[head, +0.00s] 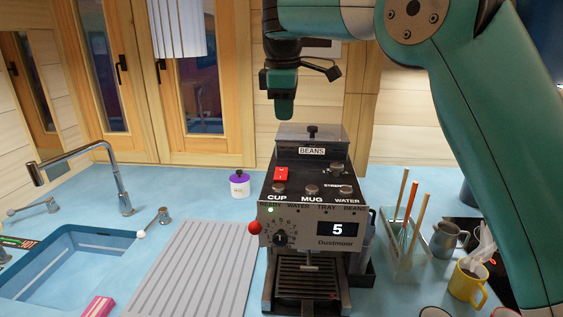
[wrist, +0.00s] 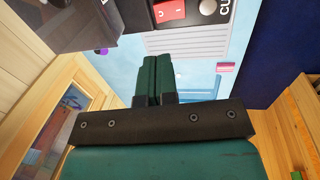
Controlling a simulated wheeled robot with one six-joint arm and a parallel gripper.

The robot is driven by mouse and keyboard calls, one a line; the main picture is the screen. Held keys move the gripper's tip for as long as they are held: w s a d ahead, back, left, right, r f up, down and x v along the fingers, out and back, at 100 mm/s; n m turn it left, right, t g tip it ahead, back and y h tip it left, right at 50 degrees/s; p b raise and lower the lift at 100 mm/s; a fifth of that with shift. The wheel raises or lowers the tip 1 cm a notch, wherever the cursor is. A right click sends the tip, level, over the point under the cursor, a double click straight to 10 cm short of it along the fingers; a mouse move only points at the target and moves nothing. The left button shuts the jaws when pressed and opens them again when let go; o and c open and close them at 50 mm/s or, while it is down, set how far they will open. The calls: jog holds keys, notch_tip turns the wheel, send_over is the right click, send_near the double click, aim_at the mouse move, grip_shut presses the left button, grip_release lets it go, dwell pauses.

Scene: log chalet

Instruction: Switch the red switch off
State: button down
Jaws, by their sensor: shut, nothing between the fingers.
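The red switch (head: 281,174) is a small rocker on the top left of the coffee machine (head: 311,215), above the CUP button. It also shows at the top of the wrist view (wrist: 170,10), with white marks on its face. A small green light (head: 270,210) glows on the machine's front. My gripper (head: 284,112) is shut and empty, pointing down above the back of the machine, higher than the switch and apart from it.
The bean hopper lid with a black knob (head: 312,131) rises behind the switch. A red ball lever (head: 255,227) sticks out at the machine's left. A purple-lidded jar (head: 239,184) and a ribbed drainboard (head: 195,265) lie left. A utensil rack (head: 405,245) and a steaming yellow mug (head: 467,284) stand right.

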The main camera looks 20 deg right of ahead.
aim_at(283, 170)
jog(key=shift+a+r, duration=0.25)
jog(key=f, duration=0.4)
jog(key=w+f+b, duration=0.1)
jog(key=f, duration=0.4)
jog(key=w+f+b, duration=0.1)
jog(key=f, duration=0.3)
jog(key=shift+d+f, duration=0.4)
